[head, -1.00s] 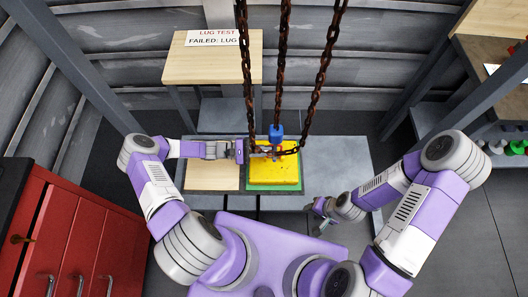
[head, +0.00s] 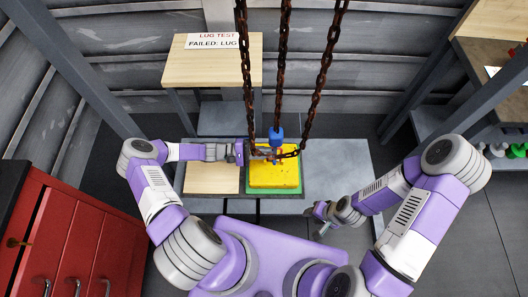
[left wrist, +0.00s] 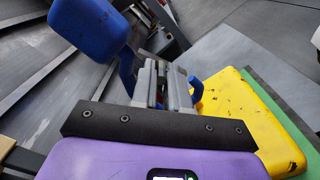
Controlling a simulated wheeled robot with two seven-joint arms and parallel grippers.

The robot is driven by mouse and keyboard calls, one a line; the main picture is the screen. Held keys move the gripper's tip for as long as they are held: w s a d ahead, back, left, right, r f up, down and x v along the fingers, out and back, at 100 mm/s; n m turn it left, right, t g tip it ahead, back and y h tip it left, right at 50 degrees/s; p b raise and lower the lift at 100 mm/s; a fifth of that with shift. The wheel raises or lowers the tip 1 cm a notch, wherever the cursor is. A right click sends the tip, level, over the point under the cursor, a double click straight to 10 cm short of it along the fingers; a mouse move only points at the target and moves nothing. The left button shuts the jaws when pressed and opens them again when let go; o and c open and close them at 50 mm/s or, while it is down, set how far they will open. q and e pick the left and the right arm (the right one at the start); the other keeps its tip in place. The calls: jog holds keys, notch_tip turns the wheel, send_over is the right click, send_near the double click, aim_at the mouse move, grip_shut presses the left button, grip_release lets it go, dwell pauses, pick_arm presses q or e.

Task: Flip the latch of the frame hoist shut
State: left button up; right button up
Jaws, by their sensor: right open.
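The frame hoist's blue hook block (head: 276,137) hangs on rusty chains above a yellow block (head: 275,176). In the left wrist view the blue block (left wrist: 88,22) is at the upper left, and blue hook parts show on both sides of my fingers. The latch is too small and too covered to make out. My left gripper (head: 264,153) is at the hook, just below the blue block. Its grey fingers (left wrist: 162,85) are close together in the left wrist view; whether they grip anything is unclear. My right gripper (head: 319,222) is open and away from the hoist, at the table's front right.
The yellow block lies on a green mat (head: 251,212) on the grey table (head: 338,160). A wooden stand (head: 205,68) with a lug test sign is behind, a red drawer cabinet (head: 70,235) at left. Chains (head: 318,90) hang close around the hook. The table's right side is clear.

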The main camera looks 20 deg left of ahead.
pick_arm(q)
jog(key=o, duration=0.4)
jog(key=p+v, duration=0.1)
jog(key=v, duration=0.6)
jog(key=shift+s+a, duration=0.1)
jog(key=shift+a, duration=0.2)
jog(key=shift+s, duration=0.1)
